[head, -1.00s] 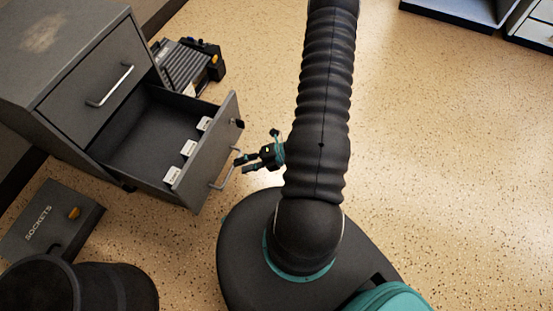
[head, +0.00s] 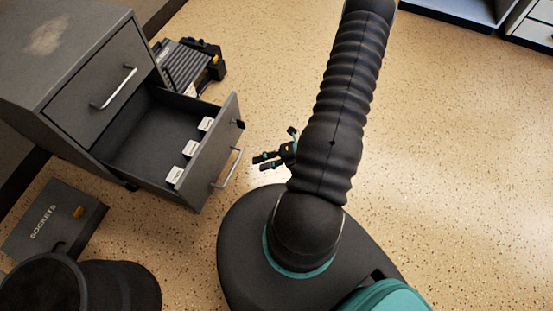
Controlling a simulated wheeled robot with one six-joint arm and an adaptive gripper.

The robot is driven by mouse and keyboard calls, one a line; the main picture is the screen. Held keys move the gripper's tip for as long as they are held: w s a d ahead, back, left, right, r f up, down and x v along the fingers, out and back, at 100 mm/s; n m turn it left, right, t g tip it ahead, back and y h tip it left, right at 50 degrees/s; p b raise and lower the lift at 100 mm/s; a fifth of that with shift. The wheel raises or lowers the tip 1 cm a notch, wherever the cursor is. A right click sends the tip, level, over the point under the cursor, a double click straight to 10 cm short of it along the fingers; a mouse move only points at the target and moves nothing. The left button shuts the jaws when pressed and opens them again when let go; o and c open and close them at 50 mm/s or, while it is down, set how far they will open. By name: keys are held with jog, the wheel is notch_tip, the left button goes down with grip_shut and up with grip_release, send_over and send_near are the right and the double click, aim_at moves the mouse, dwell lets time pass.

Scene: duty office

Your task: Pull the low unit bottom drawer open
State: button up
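The low unit (head: 40,95) is a dark grey two-drawer cabinet at the upper left of the head view. Its top drawer (head: 84,100) is shut, with a bar handle. Its bottom drawer (head: 215,155) stands pulled well out, and its inside shows several small white labelled cards (head: 189,148). The bottom drawer's handle (head: 228,168) is on its front face, clear of my gripper. My gripper (head: 262,162) is open and empty to the right of that handle, apart from it, with its fingers pointing left. Part of it is hidden behind my arm.
A grey case marked SOCKETS (head: 52,220) lies on the floor at lower left, near a dark round bin-like object (head: 95,288). A ribbed dark device (head: 185,65) stands behind the drawer. The speckled floor (head: 460,150) to the right is clear.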

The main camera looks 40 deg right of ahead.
jog(key=s+d, duration=0.1)
jog(key=s+d+p, duration=0.1)
jog(key=d, duration=0.1)
jog(key=shift+s+d+r, duration=0.25)
jog(key=shift+r, duration=0.15)
jog(key=shift+p, duration=0.3)
dwell(0.7)
